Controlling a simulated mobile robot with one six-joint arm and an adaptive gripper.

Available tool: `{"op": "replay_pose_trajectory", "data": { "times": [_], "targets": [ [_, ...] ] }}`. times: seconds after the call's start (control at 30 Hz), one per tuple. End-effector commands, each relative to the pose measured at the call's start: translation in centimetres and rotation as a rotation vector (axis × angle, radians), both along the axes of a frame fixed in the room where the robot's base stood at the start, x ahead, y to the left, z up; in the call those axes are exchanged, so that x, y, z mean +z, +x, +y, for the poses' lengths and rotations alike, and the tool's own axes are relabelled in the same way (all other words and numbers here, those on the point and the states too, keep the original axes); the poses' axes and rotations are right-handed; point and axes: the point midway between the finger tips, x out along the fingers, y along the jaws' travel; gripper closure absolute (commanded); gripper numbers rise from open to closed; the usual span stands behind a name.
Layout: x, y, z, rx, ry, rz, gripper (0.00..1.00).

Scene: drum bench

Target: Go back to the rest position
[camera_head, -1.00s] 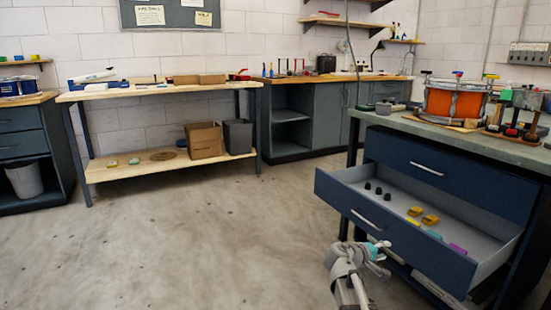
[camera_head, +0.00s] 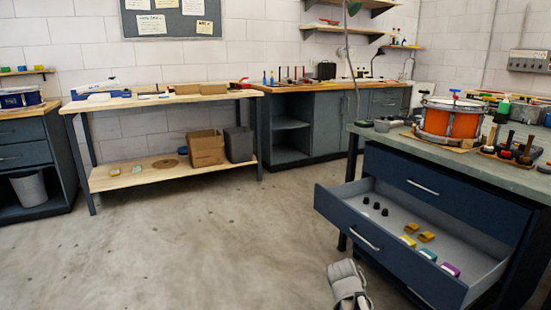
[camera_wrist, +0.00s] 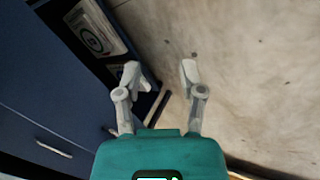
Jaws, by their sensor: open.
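My gripper (camera_wrist: 160,78) shows in the wrist view with its two grey fingers apart and nothing between them. It hangs over the bare concrete floor, beside the blue drawer unit (camera_wrist: 45,85). In the head view only a grey part of my arm shows at the bottom edge, in front of the open drawer; the fingers are out of that picture.
The drawer (camera_head: 360,236) stands pulled out, holding several black knobs, yellow pieces, a teal piece (camera_head: 428,255) and a purple piece (camera_head: 451,269). An orange drum (camera_head: 449,120) stands on the bench above. A wooden table (camera_head: 160,100) stands at the back left. The floor between is clear.

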Motion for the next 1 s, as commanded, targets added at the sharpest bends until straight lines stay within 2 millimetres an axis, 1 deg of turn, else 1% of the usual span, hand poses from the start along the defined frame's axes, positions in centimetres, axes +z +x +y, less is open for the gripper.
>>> {"op": "replay_pose_trajectory", "data": {
  "times": [0.03,0.2,0.4,0.63,1.0],
  "targets": [
    [0.9,-1.2,1.0,-0.012,0.061,0.017,0.49],
    [1.3,-3.3,3.8,-0.042,0.222,0.066,0.49],
    [2.0,-5.1,6.2,-0.058,0.349,0.108,0.49],
    [3.0,-6.7,8.5,-0.072,0.465,0.15,0.49],
    [6.2,-6.6,8.4,-0.07,0.464,0.149,0.49]
  ]
}}
